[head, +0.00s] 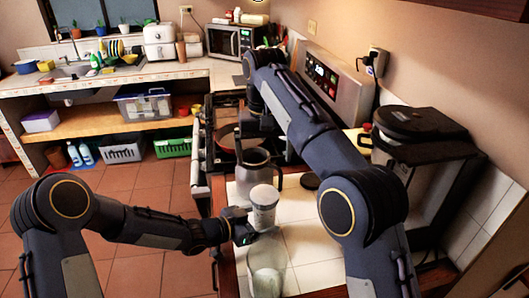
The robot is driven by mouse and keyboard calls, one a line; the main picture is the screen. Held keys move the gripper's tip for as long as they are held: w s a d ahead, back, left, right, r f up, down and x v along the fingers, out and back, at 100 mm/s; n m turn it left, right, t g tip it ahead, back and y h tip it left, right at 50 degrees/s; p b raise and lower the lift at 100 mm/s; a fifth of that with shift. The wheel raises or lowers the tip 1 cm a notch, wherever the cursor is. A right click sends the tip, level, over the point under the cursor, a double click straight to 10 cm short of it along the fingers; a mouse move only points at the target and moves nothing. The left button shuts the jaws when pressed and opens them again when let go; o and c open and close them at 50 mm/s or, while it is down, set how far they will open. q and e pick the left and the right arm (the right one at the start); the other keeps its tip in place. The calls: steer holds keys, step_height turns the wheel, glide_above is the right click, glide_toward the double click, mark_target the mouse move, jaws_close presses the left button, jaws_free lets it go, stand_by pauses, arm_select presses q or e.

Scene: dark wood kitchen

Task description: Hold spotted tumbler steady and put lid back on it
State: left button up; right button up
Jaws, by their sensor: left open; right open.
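A pale, whitish cup (263,217), which looks like the spotted tumbler, stands upright on the white tiled counter. Its spots are too small to make out, and I cannot tell whether its pale top is a lid. A dark round disc (310,181) lies on the counter to its right; it may be the lid. My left gripper (246,227) is open at the tumbler's left side, low on its body; I cannot tell if it touches. My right gripper (257,124) is open and empty, farther back, above a grey pitcher (255,172).
A clear glass container (266,272) stands in front of the tumbler, near the counter's left edge. The stove with a pan (228,140) lies beyond the pitcher. A black appliance (425,130) stands at the right. My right arm hides part of the counter.

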arm_select(q)
steer(key=v, duration=0.7)
steer(key=shift+s+a+r, duration=0.1)
steer(key=shift+s+a, duration=0.15)
steer(key=shift+a, duration=0.05)
